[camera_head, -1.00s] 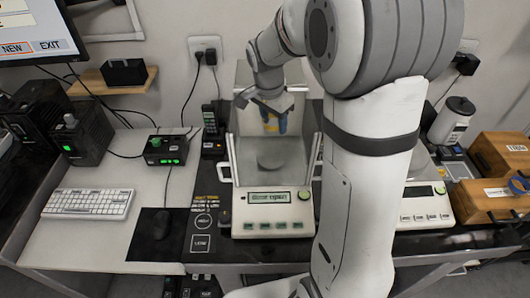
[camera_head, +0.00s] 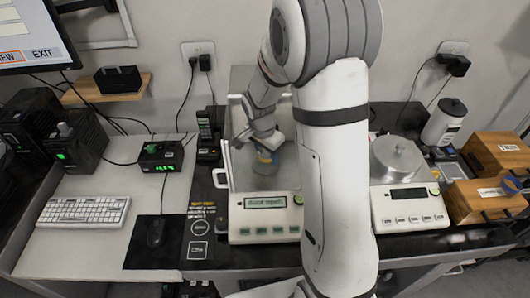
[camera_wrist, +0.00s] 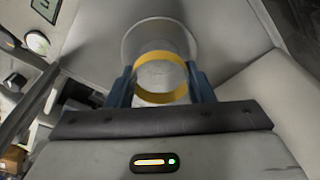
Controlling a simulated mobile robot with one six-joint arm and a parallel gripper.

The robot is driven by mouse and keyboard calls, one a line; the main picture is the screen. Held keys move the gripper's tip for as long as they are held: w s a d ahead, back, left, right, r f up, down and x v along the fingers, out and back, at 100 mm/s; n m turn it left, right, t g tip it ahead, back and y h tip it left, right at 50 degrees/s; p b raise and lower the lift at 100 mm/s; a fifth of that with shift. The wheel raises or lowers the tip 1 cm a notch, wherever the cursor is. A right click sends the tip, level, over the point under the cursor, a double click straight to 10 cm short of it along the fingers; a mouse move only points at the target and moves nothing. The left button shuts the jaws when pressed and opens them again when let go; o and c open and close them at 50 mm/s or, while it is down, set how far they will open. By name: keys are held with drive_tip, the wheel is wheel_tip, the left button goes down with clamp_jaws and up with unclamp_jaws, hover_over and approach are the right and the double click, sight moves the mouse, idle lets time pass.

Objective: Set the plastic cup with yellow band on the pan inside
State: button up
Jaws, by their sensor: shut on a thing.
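The clear plastic cup with a yellow band (camera_head: 264,157) is in my gripper (camera_head: 266,144), inside the glass-walled chamber of the left balance (camera_head: 266,205). In the wrist view the yellow band (camera_wrist: 160,98) sits between the two blue fingers of my gripper (camera_wrist: 160,82), which are shut on the cup. A round grey disc, seemingly the pan (camera_wrist: 131,42), shows beyond the cup. In the head view the cup is low over the pan's place and the gripper covers part of it. I cannot tell whether the cup touches the pan.
Clear chamber walls stand close around my gripper, with a white handle (camera_head: 221,178) at the left. A second balance (camera_head: 408,208) with a metal lidded pan stands at the right. Wooden boxes (camera_head: 485,205), a keyboard (camera_head: 84,210) and a mouse pad (camera_head: 152,242) lie farther out.

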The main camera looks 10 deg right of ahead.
drive_tip(key=shift+f, duration=0.1)
drive_tip(key=o, duration=0.6)
drive_tip(key=shift+f, duration=0.1)
drive_tip(key=o, duration=0.4)
drive_tip(key=r, duration=0.4)
drive_tip(key=a+r, duration=0.1)
drive_tip(key=r, duration=0.3)
drive_tip(key=s+r, duration=0.1)
drive_tip(key=r, duration=0.3)
drive_tip(key=shift+a+r+b, duration=0.15)
drive_tip(key=shift+a+b, duration=0.1)
drive_tip(key=shift+b, duration=0.15)
drive_tip(key=shift+r, duration=0.1)
